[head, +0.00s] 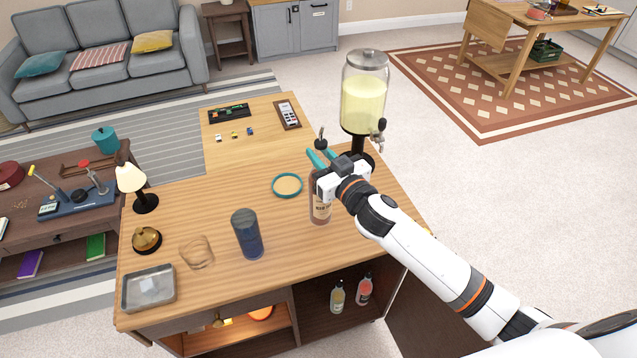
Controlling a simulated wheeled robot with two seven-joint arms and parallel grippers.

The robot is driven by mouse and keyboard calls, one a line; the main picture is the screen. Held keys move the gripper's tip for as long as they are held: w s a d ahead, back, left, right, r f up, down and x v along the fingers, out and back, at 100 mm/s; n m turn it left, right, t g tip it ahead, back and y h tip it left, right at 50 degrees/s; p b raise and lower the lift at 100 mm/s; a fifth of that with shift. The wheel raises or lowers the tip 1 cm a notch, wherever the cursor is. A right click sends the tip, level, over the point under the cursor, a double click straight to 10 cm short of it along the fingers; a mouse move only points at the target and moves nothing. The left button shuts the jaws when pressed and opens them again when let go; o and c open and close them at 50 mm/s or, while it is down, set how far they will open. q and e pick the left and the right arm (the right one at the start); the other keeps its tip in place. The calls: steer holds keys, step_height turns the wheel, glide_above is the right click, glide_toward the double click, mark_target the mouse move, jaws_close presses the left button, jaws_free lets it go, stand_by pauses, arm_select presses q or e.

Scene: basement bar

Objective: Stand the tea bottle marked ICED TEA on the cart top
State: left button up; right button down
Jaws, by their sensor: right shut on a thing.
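My right gripper (320,160), with teal fingers, is shut on a brown bottle (320,210) near the right side of a wooden top (200,218). The bottle is upright, with a pale label low on its side; its lettering is too small to read surely. My gripper hides much of its upper part. A dark stopper-like piece (321,139) shows above the fingers. I cannot tell whether the bottle's base touches the wood. Two more bottles, one yellowish (337,297) and one reddish (364,289), stand in the open compartment below. My left gripper is out of view.
A drink dispenser (363,95) stands just behind my gripper.

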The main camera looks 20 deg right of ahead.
steer(key=shift+a+f, duration=0.1)
steer(key=shift+f, duration=2.5)
steer(key=shift+w+f, duration=0.1)
steer(key=shift+f, duration=0.05)
steer(key=c, duration=1.3)
jaws_free()
steer(key=shift+f, duration=0.1)
steer(key=shift+o, duration=0.3)
steer(key=b+v, duration=0.3)
steer(key=v, duration=0.9)
